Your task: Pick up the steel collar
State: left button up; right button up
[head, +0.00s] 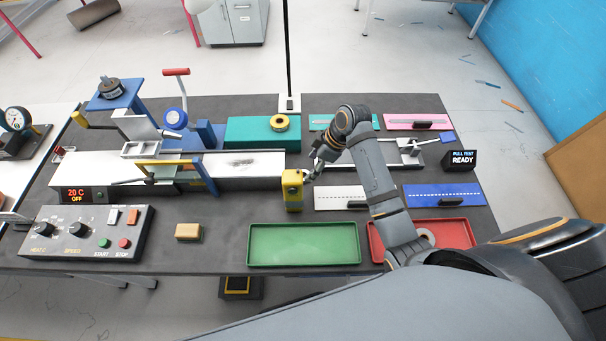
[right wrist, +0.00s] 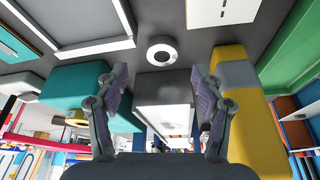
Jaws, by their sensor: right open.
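The steel collar (right wrist: 162,51) is a pale ring with a dark centre, lying on the dark bench top in the right wrist view. It shows just beyond and between my open fingers, and nothing is between them. I cannot make it out in the head view, where my right gripper (head: 316,161) covers that part of the bench. My right gripper also shows in the right wrist view (right wrist: 160,98), open and apart from the collar. My left gripper is not in view.
A yellow block (head: 292,190) stands close to my right gripper, and a teal block (head: 245,133) carries a yellow ring (head: 279,122). The green tray (head: 304,261) is empty. The red tray (head: 455,233) holds a pale ring (head: 427,236), partly behind my arm.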

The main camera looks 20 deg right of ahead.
aim_at(307, 173)
jog(key=shift+a+f+p, duration=0.25)
jog(key=shift+f+p, duration=0.1)
jog(key=shift+f, duration=0.15)
jog(key=x, duration=0.3)
jog(key=shift+s+p, duration=0.1)
jog(key=shift+p, duration=0.2)
jog(key=shift+a+f, duration=0.15)
jog(key=shift+f, duration=0.3)
jog(key=c, duration=0.3)
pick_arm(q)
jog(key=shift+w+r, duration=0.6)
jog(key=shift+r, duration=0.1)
pick_arm(e)
jog(key=c, duration=1)
